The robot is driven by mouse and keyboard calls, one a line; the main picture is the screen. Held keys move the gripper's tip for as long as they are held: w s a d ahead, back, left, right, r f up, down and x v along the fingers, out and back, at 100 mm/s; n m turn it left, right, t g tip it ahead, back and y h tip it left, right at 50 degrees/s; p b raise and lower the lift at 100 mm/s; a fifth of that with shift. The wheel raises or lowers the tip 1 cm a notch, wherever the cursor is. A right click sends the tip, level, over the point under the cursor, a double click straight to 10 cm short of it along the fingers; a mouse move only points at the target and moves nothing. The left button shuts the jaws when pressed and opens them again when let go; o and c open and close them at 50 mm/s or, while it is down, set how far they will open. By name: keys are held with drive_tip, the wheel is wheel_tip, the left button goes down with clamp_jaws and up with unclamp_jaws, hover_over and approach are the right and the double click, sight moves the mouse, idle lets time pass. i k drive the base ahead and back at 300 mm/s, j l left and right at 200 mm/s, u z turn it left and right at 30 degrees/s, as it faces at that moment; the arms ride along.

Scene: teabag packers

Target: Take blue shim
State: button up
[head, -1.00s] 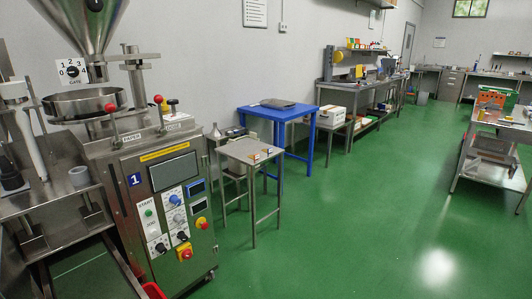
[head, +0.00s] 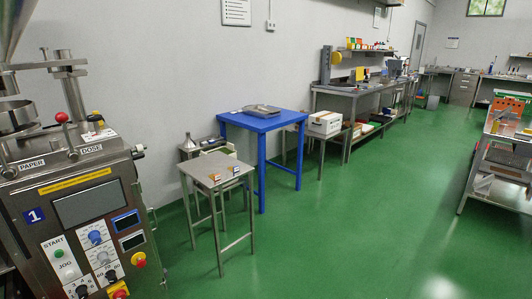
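I cannot make out a blue shim for certain in the head view. Two small pieces lie on the small metal table (head: 203,166): a nearer piece (head: 215,178) and a farther piece (head: 235,169). Both look partly orange and pale, and are too small to identify. A grey tray-like object (head: 262,110) lies on the blue table (head: 262,124) behind, with a tiny item near its left side. My gripper is not in view.
A long workbench (head: 355,90) runs along the wall. A shelved cart (head: 492,178) stands at the right. The green floor (head: 350,235) between is clear.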

sight(235, 168)
drive_tip(key=i+l, duration=0.2)
drive_tip(key=i, duration=0.35)
drive_tip(key=i+l+z, duration=0.1)
drive_tip(key=i, duration=0.45)
drive_tip(key=i+l+z, duration=0.1)
drive_tip(key=i+l, duration=0.15)
drive_tip(key=i, duration=0.3)
drive_tip(key=i+j+u, duration=0.15)
drive_tip(key=i+u, duration=0.2)
drive_tip(key=i, duration=0.15)
drive_tip(key=i+u, duration=0.35)
drive_tip(key=i, duration=0.2)
drive_tip(key=i+l+u, duration=0.15)
drive_tip(key=i+u, duration=0.2)
drive_tip(key=i, duration=0.4)
drive_tip(key=j+u, duration=0.05)
